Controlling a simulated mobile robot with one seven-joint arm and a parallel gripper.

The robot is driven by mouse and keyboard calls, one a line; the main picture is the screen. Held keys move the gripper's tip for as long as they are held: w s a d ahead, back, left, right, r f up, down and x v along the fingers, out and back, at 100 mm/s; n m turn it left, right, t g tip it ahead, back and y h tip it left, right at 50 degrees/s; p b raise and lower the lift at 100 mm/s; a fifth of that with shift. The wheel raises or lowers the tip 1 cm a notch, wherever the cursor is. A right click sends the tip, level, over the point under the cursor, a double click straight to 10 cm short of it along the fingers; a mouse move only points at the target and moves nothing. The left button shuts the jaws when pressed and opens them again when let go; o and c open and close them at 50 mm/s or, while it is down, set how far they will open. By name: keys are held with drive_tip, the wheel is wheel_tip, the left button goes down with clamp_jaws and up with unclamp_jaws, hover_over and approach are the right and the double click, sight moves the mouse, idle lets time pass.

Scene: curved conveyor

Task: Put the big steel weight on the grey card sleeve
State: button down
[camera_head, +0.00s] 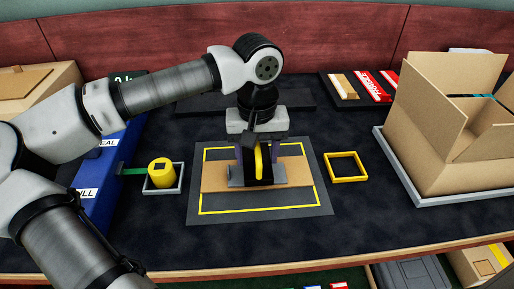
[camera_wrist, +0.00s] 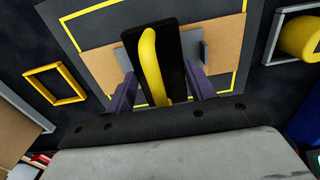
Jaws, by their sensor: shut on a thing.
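My gripper (camera_head: 257,164) has its purple fingers shut on a tall black block with a yellow curved handle (camera_wrist: 153,62), which I take to be the big steel weight. It is upright over the middle of the mat. Grey pieces (camera_head: 237,177) show on both sides of the block, apparently the grey card sleeve, on a flat brown card (camera_head: 215,179). A grey edge also shows beside the block in the wrist view (camera_wrist: 205,53). The block hides the middle of the grey part, and I cannot tell whether its underside touches.
The dark mat (camera_head: 260,217) has a yellow outline. An empty yellow square frame (camera_head: 345,179) lies to its right. A yellow cylinder (camera_head: 160,173) stands in a grey square frame at left, near a blue box (camera_head: 100,195). A large open carton (camera_head: 430,130) stands at right.

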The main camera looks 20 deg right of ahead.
drive_tip(key=shift+f+b, duration=0.4)
drive_tip(key=shift+b, duration=0.05)
drive_tip(key=c, duration=0.5)
unclamp_jaws()
wheel_tip(320, 180, up, 13)
drive_tip(key=shift+f+p, duration=0.1)
drive_tip(key=shift+p, duration=0.9)
